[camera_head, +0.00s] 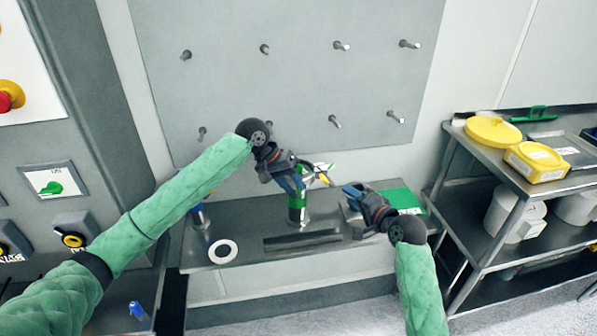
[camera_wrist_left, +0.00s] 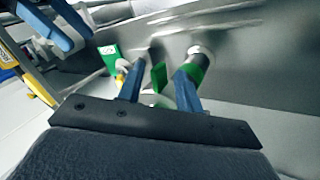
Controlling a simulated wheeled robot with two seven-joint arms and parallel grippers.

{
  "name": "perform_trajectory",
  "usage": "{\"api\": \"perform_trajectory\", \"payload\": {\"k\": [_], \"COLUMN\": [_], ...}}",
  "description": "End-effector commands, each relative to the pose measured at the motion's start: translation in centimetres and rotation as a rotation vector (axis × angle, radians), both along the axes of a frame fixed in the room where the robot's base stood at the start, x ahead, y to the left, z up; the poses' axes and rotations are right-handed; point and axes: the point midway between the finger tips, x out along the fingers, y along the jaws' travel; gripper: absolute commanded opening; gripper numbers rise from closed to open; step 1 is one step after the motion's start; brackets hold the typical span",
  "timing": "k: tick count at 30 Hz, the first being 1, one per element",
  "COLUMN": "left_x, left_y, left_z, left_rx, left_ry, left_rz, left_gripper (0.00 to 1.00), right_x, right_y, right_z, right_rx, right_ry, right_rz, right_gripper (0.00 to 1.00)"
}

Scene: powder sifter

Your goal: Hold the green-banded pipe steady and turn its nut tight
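The green-banded pipe (camera_head: 297,212) stands upright on the metal bench, its upper part partly hidden by my left gripper. My left gripper (camera_head: 296,184) is at the top of the pipe. In the left wrist view its two blue fingers (camera_wrist_left: 160,88) are apart, with the pipe's green band (camera_wrist_left: 197,72) beside and behind the right-hand finger. A white and yellow part with green (camera_head: 323,172) sits just right of the pipe top; I cannot tell the nut apart clearly. My right gripper (camera_head: 351,194) is right of the pipe, its blue fingers apart and not touching it.
A white ring (camera_head: 222,251) lies on the bench (camera_head: 262,212) to the left, near a blue-topped item (camera_head: 199,215). A dark slot (camera_head: 302,240) is in front of the pipe. A green board (camera_head: 401,199) lies behind my right gripper. A pegboard rises behind; a shelf (camera_head: 480,150) stands right.

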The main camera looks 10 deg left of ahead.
Motion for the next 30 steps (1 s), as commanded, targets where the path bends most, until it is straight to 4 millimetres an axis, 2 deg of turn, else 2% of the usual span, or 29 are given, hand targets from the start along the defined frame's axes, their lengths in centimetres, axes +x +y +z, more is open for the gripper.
{"api": "perform_trajectory", "payload": {"k": [1, 3, 8, 19, 26, 30], "left_x": [1.1, 2.1, 3.2, 2.4, 2.1, 2.1], "left_y": [0.6, 1.2, 1.1, -1.3, -1.6, -1.6], "left_z": [1.6, 3.1, 4.5, 3.3, 2.5, 1.0], "left_rx": [-0.001, 0.015, 0.098, 0.431, 0.496, 0.497], "left_ry": [-0.006, 0.002, 0.061, 0.201, 0.213, 0.215], "left_rz": [0.012, 0.031, 0.089, 0.301, 0.353, 0.353], "left_gripper": [0.35, 0.35, 0.35, 0.35, 0.35, 0.35], "right_x": [0.0, 0.0, 0.0, 0.0, 0.0, 0.0], "right_y": [0.0, 0.0, 0.0, 0.0, 0.0, 0.0], "right_z": [0.0, 0.0, 0.0, 0.0, 0.0, 0.0], "right_rx": [0.000, 0.000, 0.000, 0.000, 0.000, 0.000], "right_ry": [0.000, 0.000, 0.000, 0.000, 0.000, 0.000], "right_rz": [0.000, 0.000, 0.000, 0.000, 0.000, 0.000], "right_gripper": [0.36, 0.36, 0.36, 0.36, 0.36, 0.36]}}
